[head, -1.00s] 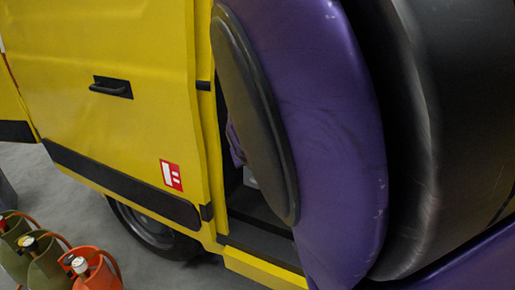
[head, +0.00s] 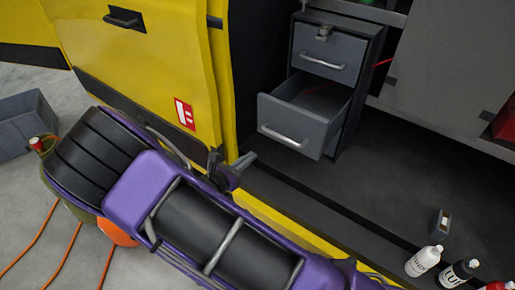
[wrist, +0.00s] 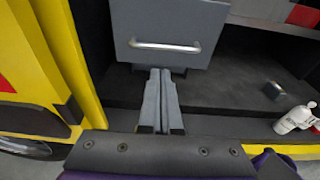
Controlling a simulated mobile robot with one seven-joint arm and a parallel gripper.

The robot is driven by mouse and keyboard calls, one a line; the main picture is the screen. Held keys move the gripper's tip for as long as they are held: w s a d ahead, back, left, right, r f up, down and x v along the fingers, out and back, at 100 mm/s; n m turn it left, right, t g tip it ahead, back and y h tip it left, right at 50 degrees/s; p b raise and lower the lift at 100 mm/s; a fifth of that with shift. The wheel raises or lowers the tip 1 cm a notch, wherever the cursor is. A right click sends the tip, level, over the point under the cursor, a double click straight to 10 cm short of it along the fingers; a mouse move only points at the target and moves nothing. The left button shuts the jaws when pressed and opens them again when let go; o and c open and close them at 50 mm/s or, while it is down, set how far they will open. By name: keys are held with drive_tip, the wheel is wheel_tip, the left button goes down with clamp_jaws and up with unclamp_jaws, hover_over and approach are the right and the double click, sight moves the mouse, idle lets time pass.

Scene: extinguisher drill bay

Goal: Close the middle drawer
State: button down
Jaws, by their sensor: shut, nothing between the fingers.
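A dark grey drawer cabinet (head: 352,105) stands inside the yellow van. Its top drawer (head: 326,58) is shut. The drawer below it, the middle drawer (head: 290,125), is pulled well out, with its silver bar handle on the front. In the wrist view the middle drawer front (wrist: 172,25) is straight ahead, its handle (wrist: 165,46) level. My gripper (head: 246,160) is shut and empty, in front of and left of that drawer in the head view. In the wrist view its fingertips (wrist: 160,72) are just below the handle in the picture; contact cannot be told.
The yellow sliding door (head: 150,60) stands left of the opening. The van's dark floor is mostly clear. A white bottle (head: 423,261), a black bottle (head: 457,272) and a red one (head: 497,285) stand near the sill. A grey crate (head: 27,122) is at far left.

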sight(277, 136)
drive_tip(key=x, duration=1.2)
drive_tip(key=shift+w+d, duration=0.15)
drive_tip(key=shift+d, duration=0.1)
drive_tip(key=shift+w+d, duration=0.15)
drive_tip(key=r+b+x, duration=0.1)
drive_tip(key=b+x, duration=0.1)
drive_tip(key=x, duration=0.5)
drive_tip(key=r+b+x, duration=0.1)
drive_tip(key=b+x, duration=0.1)
drive_tip(key=x, duration=0.4)
drive_tip(key=r+b+x, duration=0.1)
drive_tip(key=b+x, duration=0.1)
drive_tip(key=x, duration=0.5)
drive_tip(key=shift+w+d+r, duration=0.3)
drive_tip(key=shift+w+d, duration=0.15)
drive_tip(key=shift+w, duration=0.15)
drive_tip(key=shift+w+d+r, duration=0.15)
drive_tip(key=shift+w+d, duration=0.1)
drive_tip(key=shift+w, duration=0.1)
drive_tip(key=shift+r+b, duration=0.2)
drive_tip(key=shift+b, duration=0.1)
